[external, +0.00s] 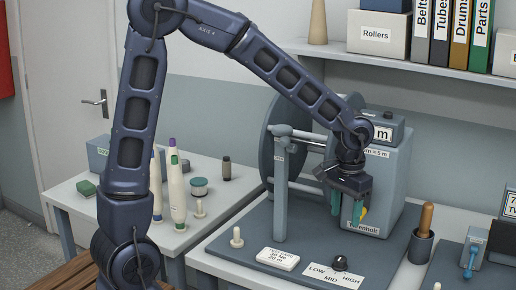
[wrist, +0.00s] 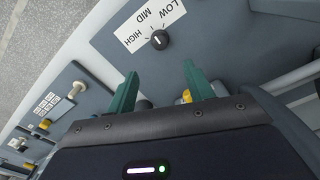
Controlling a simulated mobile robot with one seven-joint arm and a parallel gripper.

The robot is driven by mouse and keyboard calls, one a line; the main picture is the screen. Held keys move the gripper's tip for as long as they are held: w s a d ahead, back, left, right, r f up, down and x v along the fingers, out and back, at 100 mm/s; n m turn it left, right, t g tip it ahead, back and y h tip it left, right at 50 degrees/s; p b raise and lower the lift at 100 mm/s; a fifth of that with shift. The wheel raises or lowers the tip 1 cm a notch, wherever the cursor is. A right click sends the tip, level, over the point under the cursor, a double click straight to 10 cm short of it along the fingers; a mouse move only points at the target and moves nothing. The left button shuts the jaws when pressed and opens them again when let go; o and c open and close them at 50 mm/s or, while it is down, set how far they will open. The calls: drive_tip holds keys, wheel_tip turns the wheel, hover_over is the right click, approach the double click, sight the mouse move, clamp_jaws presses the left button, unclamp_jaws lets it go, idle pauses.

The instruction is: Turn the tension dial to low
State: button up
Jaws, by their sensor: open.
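The tension dial is a small black round knob (external: 340,262) on the grey base plate of the winding machine, with a white LOW, MID, HIGH label (external: 318,272) beside it. The knob (wrist: 158,39) also shows in the wrist view, upper middle, with a short white mark on top; I cannot tell for certain which word it points to. My gripper (external: 346,208) has green fingers and hangs above the plate, behind and higher than the knob, apart from it. In the wrist view my gripper (wrist: 161,74) is open with nothing between its fingers, and the knob lies beyond the fingertips.
The grey machine housing (external: 385,170) stands close beside my gripper, with a large dark wheel (external: 277,140) to its left. A wooden-handled tool (external: 426,216) stands in a dark cup at right.

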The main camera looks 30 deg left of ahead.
sight(337, 253)
wheel_tip(337, 253, down, 13)
drive_tip(key=shift+f, duration=0.1)
idle(0.5)
drive_tip(key=c, duration=1)
